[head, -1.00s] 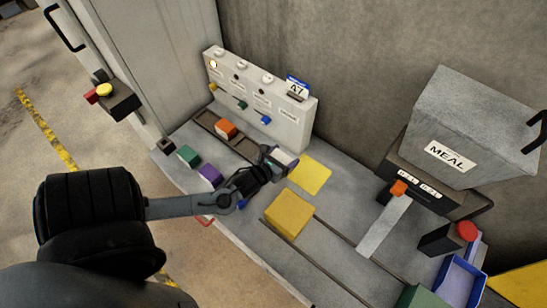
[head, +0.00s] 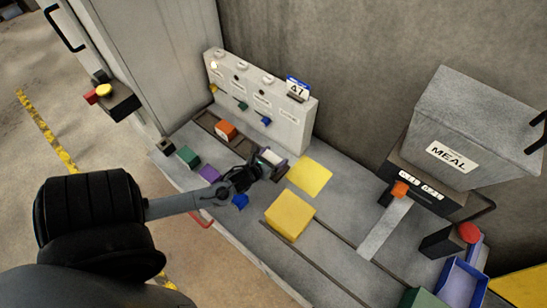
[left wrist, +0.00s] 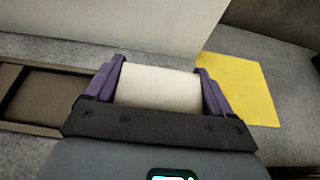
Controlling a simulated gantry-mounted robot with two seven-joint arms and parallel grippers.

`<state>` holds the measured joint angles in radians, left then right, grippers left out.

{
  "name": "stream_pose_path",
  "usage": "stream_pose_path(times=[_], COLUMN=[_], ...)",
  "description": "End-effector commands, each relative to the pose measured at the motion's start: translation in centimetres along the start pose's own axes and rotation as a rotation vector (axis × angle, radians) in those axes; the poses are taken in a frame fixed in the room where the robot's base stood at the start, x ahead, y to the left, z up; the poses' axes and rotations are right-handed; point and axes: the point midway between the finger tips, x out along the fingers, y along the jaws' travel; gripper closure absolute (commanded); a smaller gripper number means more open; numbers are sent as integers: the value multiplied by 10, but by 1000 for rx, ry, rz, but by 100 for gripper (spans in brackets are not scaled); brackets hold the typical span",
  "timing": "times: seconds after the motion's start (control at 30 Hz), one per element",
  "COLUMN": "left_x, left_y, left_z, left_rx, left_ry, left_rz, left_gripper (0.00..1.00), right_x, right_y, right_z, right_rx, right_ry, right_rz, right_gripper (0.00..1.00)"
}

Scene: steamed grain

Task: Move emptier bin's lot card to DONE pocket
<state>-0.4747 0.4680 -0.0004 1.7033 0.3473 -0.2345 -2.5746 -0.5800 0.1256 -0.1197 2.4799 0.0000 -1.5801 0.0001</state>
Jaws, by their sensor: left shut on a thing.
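My left gripper (head: 268,162) is above the work surface in front of the panel (head: 270,103). Its purple fingers are shut on a pale, whitish thing (left wrist: 158,87), which spans the gap between them in the left wrist view. I cannot tell whether the held thing is a lot card; no print on it is readable. A blue and white card (head: 298,89) with large dark characters stands upright at the top right of the panel. The grey bin (head: 470,128) marked MEAL stands at the right. I cannot make out a DONE label. My right gripper is not in view.
Orange (head: 226,131), green (head: 188,156), purple (head: 209,173) and blue (head: 240,201) blocks lie near the gripper. A flat yellow square (head: 311,176) and a raised yellow block (head: 290,215) lie to its right. A blue tray (head: 459,282) is at lower right.

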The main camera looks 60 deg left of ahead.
Motion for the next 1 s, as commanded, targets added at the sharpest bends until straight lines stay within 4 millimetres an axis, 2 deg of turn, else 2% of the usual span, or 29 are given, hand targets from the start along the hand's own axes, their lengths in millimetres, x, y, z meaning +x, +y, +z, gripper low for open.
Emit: stream_pose_path(times=[0.33,0.37,0.43,0.47,0.77,0.87,1.0], left_x=[2,1,1,1,0,-8,-29], left_y=[0,0,0,0,0,0,0], left_z=[-2,-2,-2,-2,1,1,0], left_rx=[0,0,0,0,0,1,2], left_ry=[-1,-1,-1,0,0,0,3], left_rz=[0,0,0,0,0,-1,-1], left_gripper=[50,12,2,0,0,0,0], right_x=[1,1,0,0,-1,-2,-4], right_y=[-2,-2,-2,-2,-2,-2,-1], right_z=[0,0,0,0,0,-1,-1], right_rx=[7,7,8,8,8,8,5], right_ry=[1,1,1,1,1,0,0], right_rz=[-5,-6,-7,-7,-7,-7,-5], right_gripper=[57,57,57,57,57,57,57])
